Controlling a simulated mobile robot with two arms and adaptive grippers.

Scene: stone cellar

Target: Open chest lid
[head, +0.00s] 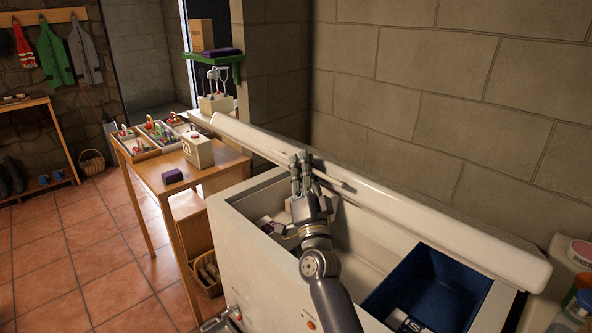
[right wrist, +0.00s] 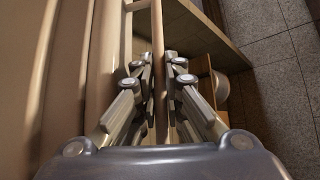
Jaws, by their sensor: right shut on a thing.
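The white chest (head: 228,222) stands open below me, with its inside in view. Its long lid (head: 440,222) is raised at the back, near the wall, and I see it nearly edge-on. A thin handle bar (head: 332,181) runs along the lid. My right gripper (head: 302,162) is shut on this bar, above the open chest. In the right wrist view the fingers (right wrist: 160,78) sit on both sides of the bar (right wrist: 157,28). My left gripper is not in view.
A blue basket (head: 428,285) hangs in the chest's right end. A wooden table (head: 150,168) with a tray of small items and a cream box (head: 197,150) stands left. A stone wall (head: 440,100) is close behind the lid. Tubs (head: 575,290) stand at right. Tiled floor at left is open.

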